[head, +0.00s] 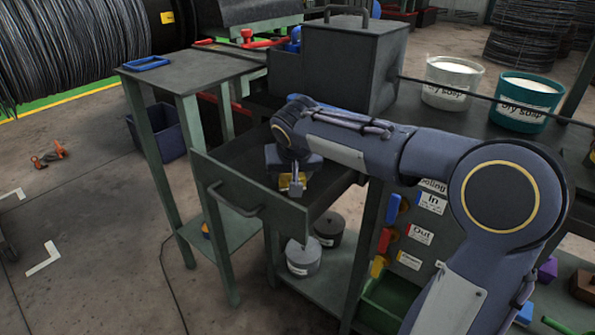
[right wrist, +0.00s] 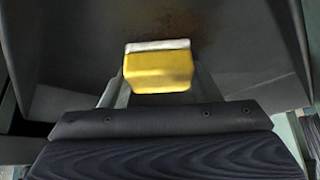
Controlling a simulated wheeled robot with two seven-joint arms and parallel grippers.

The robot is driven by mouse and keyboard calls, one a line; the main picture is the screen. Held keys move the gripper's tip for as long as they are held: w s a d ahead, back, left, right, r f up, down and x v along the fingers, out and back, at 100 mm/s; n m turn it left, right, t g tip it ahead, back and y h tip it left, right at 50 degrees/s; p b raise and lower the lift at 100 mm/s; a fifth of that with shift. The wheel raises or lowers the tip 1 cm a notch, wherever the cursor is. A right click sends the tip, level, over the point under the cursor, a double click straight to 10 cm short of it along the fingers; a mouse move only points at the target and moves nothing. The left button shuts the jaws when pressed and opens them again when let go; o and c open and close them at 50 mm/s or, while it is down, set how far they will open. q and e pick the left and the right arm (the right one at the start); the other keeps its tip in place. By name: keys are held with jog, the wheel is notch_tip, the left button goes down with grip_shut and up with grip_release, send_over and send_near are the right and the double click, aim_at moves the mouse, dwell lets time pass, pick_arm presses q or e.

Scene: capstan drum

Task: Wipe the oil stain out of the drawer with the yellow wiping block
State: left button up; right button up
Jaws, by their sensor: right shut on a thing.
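The yellow wiping block (head: 291,189) is in my right gripper (head: 292,184), inside the open drawer (head: 230,187). In the right wrist view the block (right wrist: 158,70) shows a yellow body with a pale layer on its far side, between the two fingers. The gripper is shut on it. The drawer floor (right wrist: 225,75) is dark grey. A faint brownish patch (right wrist: 185,18) shows on the floor beyond the block; I cannot tell surely whether it is the oil stain. Whether the block touches the floor is unclear. My left gripper is not in view.
The drawer front has a bar handle (head: 233,201). A small side table (head: 190,75) with a blue frame stands at left. A grey box (head: 350,65) and two soap buckets (head: 450,82) stand on the bench. Cans (head: 304,258) sit on the shelf below.

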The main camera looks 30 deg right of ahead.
aim_at(280, 186)
jog(key=shift+s+a+f+b, duration=0.1)
jog(key=shift+s+a+b, duration=0.25)
jog(key=shift+a, duration=0.65)
jog(key=shift+s+a+f+b, duration=0.1)
jog(key=shift+s+a+b, duration=0.25)
jog(key=shift+a, duration=0.6)
jog(key=shift+s+a+f, duration=0.15)
jog(key=shift+s+a, duration=0.15)
jog(key=shift+a, duration=0.35)
jog(key=shift+s+a+f, duration=0.1)
jog(key=shift+s+a, duration=0.2)
jog(key=shift+a, duration=0.35)
jog(key=shift+d, duration=0.1)
jog(key=shift+w+d+r, duration=0.2)
jog(key=shift+w+d, duration=0.05)
jog(key=shift+d, duration=0.2)
jog(key=shift+w+d+r, duration=0.15)
jog(key=shift+w+d, duration=0.1)
jog(key=shift+d, duration=0.2)
jog(key=shift+d, duration=0.15)
